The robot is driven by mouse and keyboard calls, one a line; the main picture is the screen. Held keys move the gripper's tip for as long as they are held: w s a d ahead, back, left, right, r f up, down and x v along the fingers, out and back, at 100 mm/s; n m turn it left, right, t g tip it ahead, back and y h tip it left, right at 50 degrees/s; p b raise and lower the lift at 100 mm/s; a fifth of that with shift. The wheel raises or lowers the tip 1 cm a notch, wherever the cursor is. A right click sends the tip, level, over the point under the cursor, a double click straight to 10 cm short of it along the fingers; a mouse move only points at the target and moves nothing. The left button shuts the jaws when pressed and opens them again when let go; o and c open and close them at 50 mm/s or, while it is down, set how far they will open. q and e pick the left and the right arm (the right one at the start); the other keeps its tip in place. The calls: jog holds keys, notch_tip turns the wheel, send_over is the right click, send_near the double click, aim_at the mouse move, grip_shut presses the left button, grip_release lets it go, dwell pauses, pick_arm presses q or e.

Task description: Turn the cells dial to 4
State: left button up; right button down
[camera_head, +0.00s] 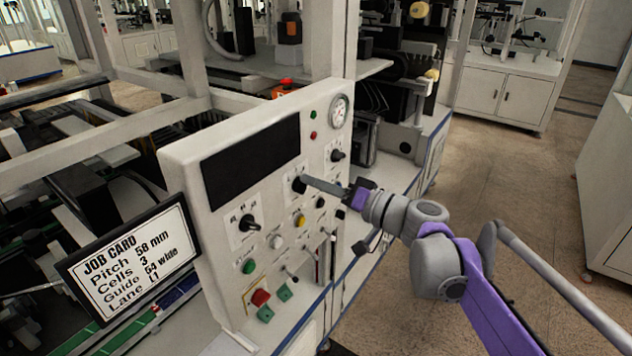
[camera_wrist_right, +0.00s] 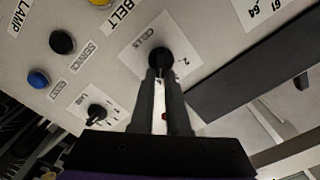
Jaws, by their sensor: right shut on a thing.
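The cells dial (camera_head: 298,185) is a black knob on a pale label plate, in the middle of the upright cream control panel (camera_head: 180,162). My right gripper (camera_head: 306,181) reaches it from the right. In the right wrist view its two dark fingers (camera_wrist_right: 160,76) are shut on the black cells dial (camera_wrist_right: 160,57). The plate reads CELLS, with a mark like a 2 at its right. The fingers hide most of the knob, so I cannot tell its setting. My left gripper is not in view.
A job card (camera_head: 128,258) at the left reads Cells 3. Near the cells dial are another black dial (camera_head: 247,223), a yellow button (camera_head: 299,220) and a dial below the gauge (camera_head: 337,155). The right wrist view shows a lane dial (camera_wrist_right: 97,112) and a blue button (camera_wrist_right: 38,79).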

dwell(0.3)
jog(key=c, duration=0.9)
grip_release()
jog(key=v, duration=1.1)
jog(key=shift+b, duration=0.4)
jog(key=shift+a, duration=0.1)
